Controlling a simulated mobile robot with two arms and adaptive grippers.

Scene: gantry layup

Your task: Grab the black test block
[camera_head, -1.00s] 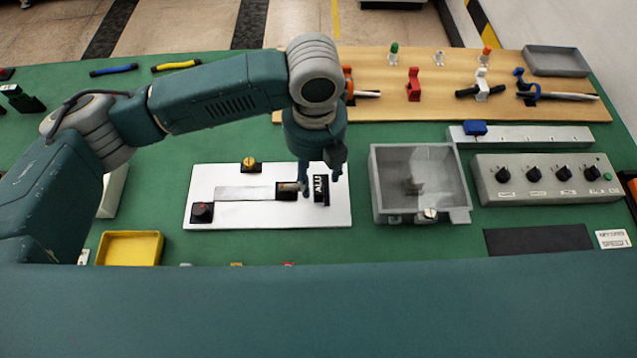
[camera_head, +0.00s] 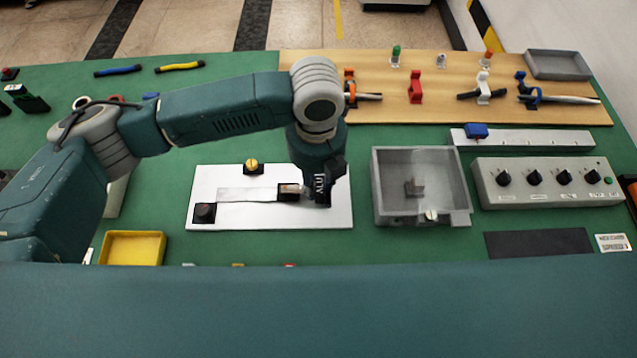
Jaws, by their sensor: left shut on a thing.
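The black test block (camera_head: 322,192), with white lettering on its face, stands at the right part of the white plate (camera_head: 340,215). My left gripper (camera_head: 320,178) comes down over it from above and is shut on it. The fingers and the gripper body cover the block's upper part. I cannot tell whether the block still touches the plate. My right gripper is not in view.
A small dark block (camera_head: 288,192) sits just left of the held block, by a grey strip (camera_head: 245,194). A clear-lidded grey box (camera_head: 420,210) stands to the right.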

